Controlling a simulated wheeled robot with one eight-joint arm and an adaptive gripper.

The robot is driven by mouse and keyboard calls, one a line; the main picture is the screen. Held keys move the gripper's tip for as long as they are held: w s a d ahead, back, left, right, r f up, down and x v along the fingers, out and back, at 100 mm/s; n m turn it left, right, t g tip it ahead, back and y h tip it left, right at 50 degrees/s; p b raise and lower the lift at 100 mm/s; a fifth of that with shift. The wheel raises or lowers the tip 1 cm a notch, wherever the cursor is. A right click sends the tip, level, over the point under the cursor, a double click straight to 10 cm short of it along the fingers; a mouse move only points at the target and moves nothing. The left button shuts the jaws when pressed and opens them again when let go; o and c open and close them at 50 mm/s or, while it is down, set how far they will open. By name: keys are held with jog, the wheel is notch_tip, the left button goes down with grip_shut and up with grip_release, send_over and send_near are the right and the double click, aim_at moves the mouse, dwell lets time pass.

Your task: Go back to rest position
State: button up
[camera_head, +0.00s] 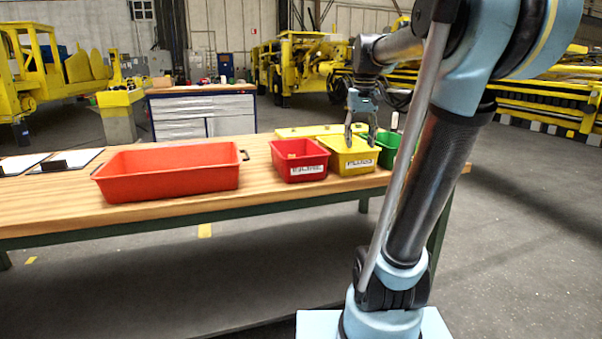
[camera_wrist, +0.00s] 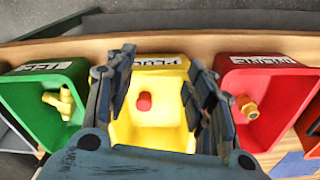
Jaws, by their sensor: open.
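My gripper (camera_head: 361,122) points down over the yellow bin (camera_head: 349,158) on the workbench. Its fingers are spread apart and nothing is between them. In the wrist view my gripper (camera_wrist: 160,95) frames the yellow bin (camera_wrist: 158,127) from above. A small red part (camera_wrist: 144,102) lies inside that bin, below the fingers. My arm rises on the right of the head view and bends over toward the bench.
The wooden workbench (camera_head: 60,210) also holds a large orange-red tray (camera_head: 170,175), a red bin (camera_head: 299,160) and a green bin (camera_head: 388,148). Brass fittings lie in the green bin (camera_wrist: 28,110) and red bin (camera_wrist: 285,95). Yellow machines (camera_head: 300,60) stand behind. Floor at right is clear.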

jog(key=s+f+t, duration=0.1)
jog(key=s+f, duration=2)
jog(key=f, duration=0.5)
jog(key=shift+s, duration=0.2)
jog(key=shift+w+f, duration=0.2)
jog(key=shift+w, duration=0.3)
